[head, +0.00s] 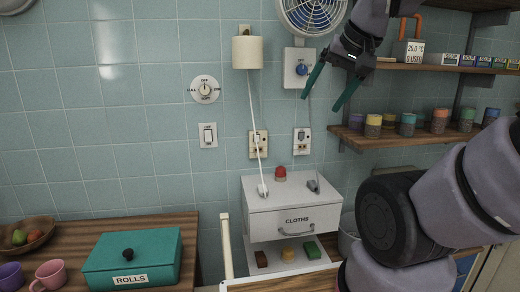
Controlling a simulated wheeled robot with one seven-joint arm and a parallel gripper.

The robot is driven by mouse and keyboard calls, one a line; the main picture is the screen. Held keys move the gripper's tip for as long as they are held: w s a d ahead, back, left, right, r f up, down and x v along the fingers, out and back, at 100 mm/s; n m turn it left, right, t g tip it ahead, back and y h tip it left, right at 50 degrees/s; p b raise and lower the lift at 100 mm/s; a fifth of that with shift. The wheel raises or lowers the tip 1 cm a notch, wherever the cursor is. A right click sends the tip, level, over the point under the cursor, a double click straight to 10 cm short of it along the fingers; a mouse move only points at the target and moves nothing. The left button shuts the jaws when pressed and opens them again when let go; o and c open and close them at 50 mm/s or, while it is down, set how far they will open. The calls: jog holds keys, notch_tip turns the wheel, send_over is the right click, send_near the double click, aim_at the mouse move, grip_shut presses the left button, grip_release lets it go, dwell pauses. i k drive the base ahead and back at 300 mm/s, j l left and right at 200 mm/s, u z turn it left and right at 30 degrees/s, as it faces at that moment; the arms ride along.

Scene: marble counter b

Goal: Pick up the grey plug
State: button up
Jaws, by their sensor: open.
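The grey plug (314,185) rests on the right side of the top of the white box labelled CLOTHS (296,222). A thin grey cord runs up from it towards the fan's switch box (300,69). A white plug (262,190) lies on the left side of the same box top, on a white cord from the wall lamp (247,52). My gripper (320,103) is open and empty, with its green fingers pointing down. In the picture it is well above the grey plug, near the fan's switch box.
A red button (280,173) is at the back of the box top. Two wall outlets (258,144) (302,141) are above the box. Shelves with jars (373,126) are at right. A teal ROLLS box (133,258) stands on the left counter.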

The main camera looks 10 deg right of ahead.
aim_at(314, 186)
jog(key=l+z, duration=1.05)
